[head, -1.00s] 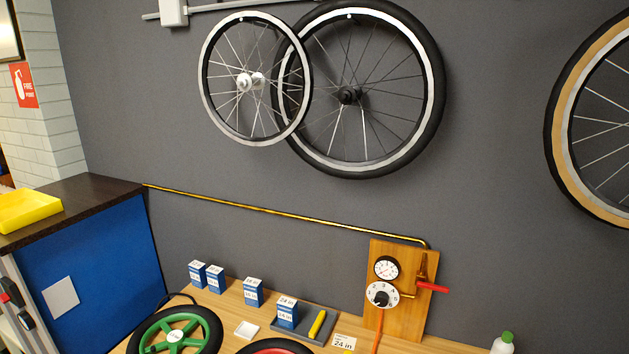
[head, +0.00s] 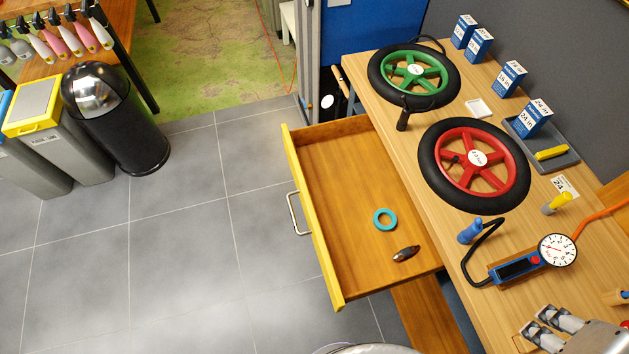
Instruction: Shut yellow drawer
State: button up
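The yellow drawer (head: 312,215) is pulled out from the left side of the wooden workbench (head: 395,125). It has a yellow front, a metal bar handle (head: 297,213) on its outer face and a wooden inside. A teal ring (head: 385,219) and a small dark brown object (head: 406,254) lie in it. My gripper (head: 541,327) is at the bottom right, over the bench and well away from the drawer. Its two finger parts lie close together, and I cannot make out a clear gap or anything held.
On the bench are a green wheel (head: 413,70), a red wheel (head: 473,165), several blue boxes (head: 479,44) and a pressure gauge (head: 557,251). Grey tiled floor (head: 180,240) left of the drawer is clear. Bins (head: 112,115) stand at the upper left.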

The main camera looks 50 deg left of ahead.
aim_at(343, 171)
jog(key=u, duration=2.15)
jog(key=i+j+z, duration=0.15)
jog(key=j+z, duration=0.2)
jog(key=i+j+z, duration=0.1)
jog(key=j+z, duration=0.6)
